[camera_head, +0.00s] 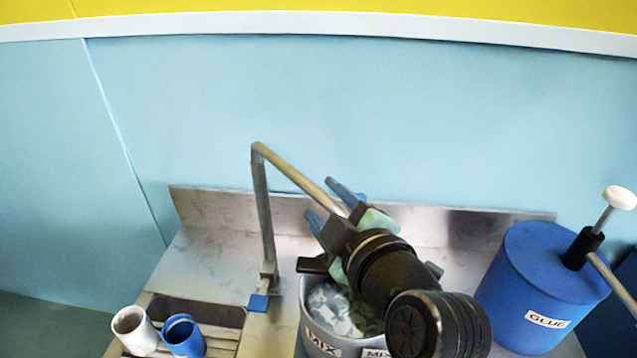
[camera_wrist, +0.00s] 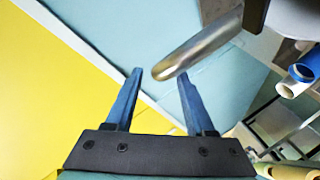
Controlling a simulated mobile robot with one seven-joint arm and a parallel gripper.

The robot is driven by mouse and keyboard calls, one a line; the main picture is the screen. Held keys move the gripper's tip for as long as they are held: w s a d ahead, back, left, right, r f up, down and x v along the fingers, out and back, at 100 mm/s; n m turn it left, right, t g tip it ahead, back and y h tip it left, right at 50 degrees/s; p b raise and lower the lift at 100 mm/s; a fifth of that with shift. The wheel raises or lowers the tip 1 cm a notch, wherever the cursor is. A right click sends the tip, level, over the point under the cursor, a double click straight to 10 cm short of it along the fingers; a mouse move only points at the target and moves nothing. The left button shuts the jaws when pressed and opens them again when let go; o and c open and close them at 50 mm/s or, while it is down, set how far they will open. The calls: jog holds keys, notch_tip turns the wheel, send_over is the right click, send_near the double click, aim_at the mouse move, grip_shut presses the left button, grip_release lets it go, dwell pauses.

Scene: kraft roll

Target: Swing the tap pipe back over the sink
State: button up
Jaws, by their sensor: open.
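The metal tap pipe (camera_head: 262,200) rises from the steel counter and bends at the top, its upper arm slanting down to the right, away from the sink (camera_head: 200,311) at the left. My gripper (camera_head: 319,197) is open around the outer part of that arm, one blue finger on each side. In the wrist view the rounded pipe end (camera_wrist: 200,50) shows between and beyond the open fingertips (camera_wrist: 160,74). I cannot tell whether a finger touches it. My wrist hides part of the pipe's outer end in the head view.
A grey bucket labelled MIX (camera_head: 316,335) stands below my gripper. A blue GLUE drum (camera_head: 535,285) with a pump stands at the right. A white cup (camera_head: 134,330) and blue cup (camera_head: 184,336) stand at the sink's front left. A blue tap lever (camera_head: 258,303) is by the pipe base.

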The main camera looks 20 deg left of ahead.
jog(key=shift+p+x, duration=0.35)
jog(key=shift+x, duration=1.5)
grip_shut()
